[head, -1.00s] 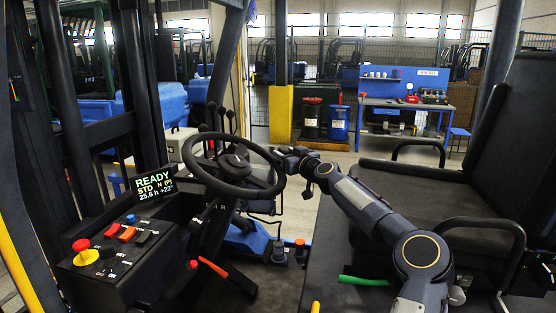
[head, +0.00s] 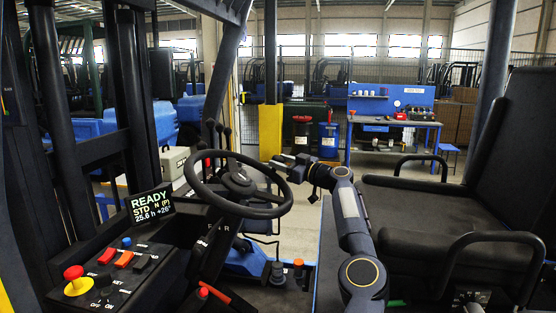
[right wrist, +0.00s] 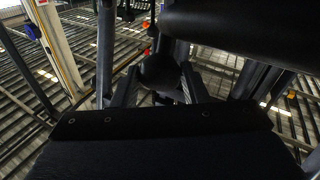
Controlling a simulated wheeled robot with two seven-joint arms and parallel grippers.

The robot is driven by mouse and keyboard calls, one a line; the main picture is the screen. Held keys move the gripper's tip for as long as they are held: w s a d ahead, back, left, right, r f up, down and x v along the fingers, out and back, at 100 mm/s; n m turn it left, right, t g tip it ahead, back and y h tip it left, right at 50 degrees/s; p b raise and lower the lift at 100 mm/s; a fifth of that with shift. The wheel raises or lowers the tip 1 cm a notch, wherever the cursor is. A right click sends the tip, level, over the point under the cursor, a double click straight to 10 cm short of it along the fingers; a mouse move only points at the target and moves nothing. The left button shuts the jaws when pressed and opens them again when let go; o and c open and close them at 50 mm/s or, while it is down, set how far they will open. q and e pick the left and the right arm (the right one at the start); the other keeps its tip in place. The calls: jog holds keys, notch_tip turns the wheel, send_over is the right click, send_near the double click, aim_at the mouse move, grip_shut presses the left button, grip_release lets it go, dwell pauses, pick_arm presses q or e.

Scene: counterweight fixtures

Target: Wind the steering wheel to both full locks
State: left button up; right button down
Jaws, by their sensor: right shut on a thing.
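The black steering wheel (head: 238,182) stands tilted on its column in the middle of the head view. My right gripper (head: 282,161) is at the upper right part of its rim, with the arm coming in from the right. It is shut on the wheel, though the contact is small and dark in the head view. In the right wrist view, my right gripper's fingers (right wrist: 158,92) stand either side of a dark part. A small display (head: 152,207) left of the wheel reads READY, STD, N (P), 25.6 h and about +26°. My left gripper is not in view.
A console with a red-and-yellow stop button (head: 76,280) and several switches stands at the lower left. A red-tipped lever (head: 212,294) is below the wheel. The black seat (head: 420,205) fills the right. A blue workbench (head: 395,115) stands far behind.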

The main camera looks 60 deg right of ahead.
jog(key=c, duration=0.9)
grip_release()
jog(key=shift+r, duration=0.5)
notch_tip(320, 180, up, 3)
jog(key=shift+f+p, duration=0.1)
jog(key=shift+p, duration=0.7)
jog(key=shift+s+a+b, duration=0.3)
jog(key=shift+a+b, duration=0.2)
jog(key=shift+b, duration=0.7)
jog(key=s+a+r+b, duration=0.2)
jog(key=a+r+b, duration=0.1)
jog(key=s+a+r+b, duration=0.2)
jog(key=a+r+b, duration=0.1)
jog(key=a, duration=0.1)
jog(key=s+a+r+b, duration=0.2)
jog(key=s+a+r, duration=0.1)
jog(key=shift+a+r+b, duration=0.1)
jog(key=shift+a+b, duration=0.3)
